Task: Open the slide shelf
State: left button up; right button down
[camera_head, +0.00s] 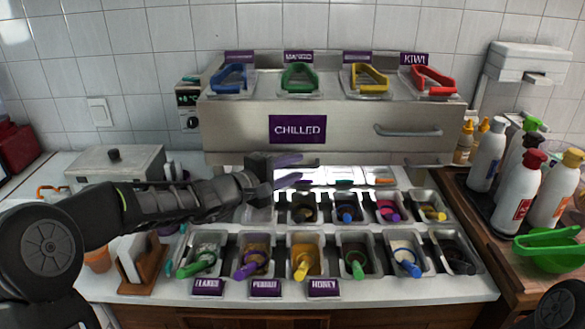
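The steel unit with the purple CHILLED label (297,129) stands against the back wall. Its front panel (350,150) has a bar handle (408,131) on the right side. A bright lit gap (335,174) shows below the panel, above the back row of toppings. My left gripper (292,170) is in front of the panel's lower edge, left of centre. Its two fingers are apart, one above the other, and nothing is visible between them. Whether a finger touches the panel's edge cannot be told. My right gripper is out of view.
Two rows of topping tubs (305,262) with coloured utensils fill the counter below the gripper. Blue, green, yellow and red tongs (434,81) lie on the unit. A steel box (115,165) stands at left.

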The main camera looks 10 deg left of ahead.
pick_arm(q)
grip_shut()
dwell(1.2)
